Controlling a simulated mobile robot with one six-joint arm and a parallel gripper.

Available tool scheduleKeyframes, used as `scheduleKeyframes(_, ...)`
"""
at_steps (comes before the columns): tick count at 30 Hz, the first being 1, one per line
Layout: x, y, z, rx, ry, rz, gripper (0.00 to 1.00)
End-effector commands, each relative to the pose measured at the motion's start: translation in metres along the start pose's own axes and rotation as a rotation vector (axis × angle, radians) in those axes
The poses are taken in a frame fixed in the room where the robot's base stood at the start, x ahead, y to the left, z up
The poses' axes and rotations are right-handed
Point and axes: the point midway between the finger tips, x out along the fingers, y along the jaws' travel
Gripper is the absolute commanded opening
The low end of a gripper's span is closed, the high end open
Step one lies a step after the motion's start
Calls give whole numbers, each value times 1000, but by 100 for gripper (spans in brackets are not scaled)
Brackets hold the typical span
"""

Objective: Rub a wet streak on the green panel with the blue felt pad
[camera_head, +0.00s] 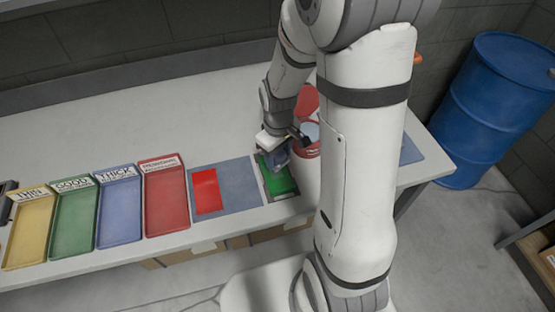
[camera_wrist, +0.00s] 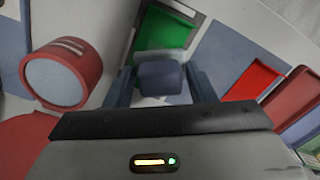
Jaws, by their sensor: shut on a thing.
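My gripper (camera_head: 275,158) is low over the table, at the near edge. It is shut on the blue felt pad (camera_wrist: 160,78), which sits between its two fingers in the wrist view. The green panel (camera_head: 284,184) lies under and just in front of the gripper in the head view, partly covered by it. The panel also shows beyond the pad in the wrist view (camera_wrist: 168,28). I cannot tell whether the pad touches the panel. No wet streak can be made out on the visible green.
A red-rimmed container with a pale blue round face (camera_wrist: 55,80) stands close beside the gripper. A red panel (camera_head: 206,191) on a grey-blue mat (camera_head: 238,184) lies to the left. Yellow, green, blue and red trays (camera_head: 165,205) stand farther left. A blue drum (camera_head: 495,110) is at the right.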

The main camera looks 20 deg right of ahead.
Motion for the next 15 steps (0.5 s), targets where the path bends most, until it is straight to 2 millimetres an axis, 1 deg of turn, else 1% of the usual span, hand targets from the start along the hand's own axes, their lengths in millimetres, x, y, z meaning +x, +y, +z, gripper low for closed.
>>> scheduleKeyframes(1,7,0,-1,0,4,2,29)
scheduleKeyframes(10,7,0,0,-1,1,0,29)
scheduleKeyframes(15,16,0,0,-1,0,0,29)
